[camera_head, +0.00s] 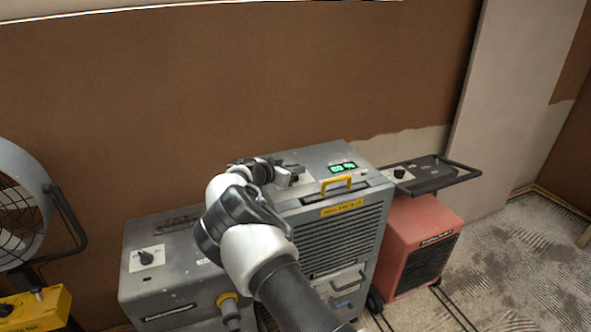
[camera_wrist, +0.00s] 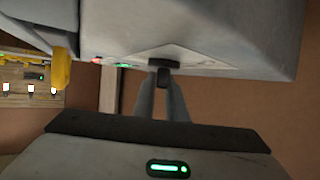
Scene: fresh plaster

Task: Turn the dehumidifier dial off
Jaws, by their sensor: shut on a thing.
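A tall grey vented machine (camera_head: 345,232) with a green display (camera_head: 343,168) stands in the middle of the head view; I take it as the dehumidifier. My gripper (camera_head: 296,174) reaches over its top, left of the display. In the wrist view the machine's top (camera_wrist: 225,35) shows, with a small black dial (camera_wrist: 163,64) on a pale plate. My gripper (camera_wrist: 162,82) is shut on this dial, fingertips together at it. The dial is hidden in the head view. Its markings and setting cannot be read.
A yellow handle (camera_head: 336,185) stands beside the display. A lower grey box (camera_head: 168,285) with its own dial (camera_head: 146,257) is left, a red heater-like unit (camera_head: 422,240) right. A fan (camera_head: 22,205) stands far left. The wall (camera_head: 250,80) is close behind.

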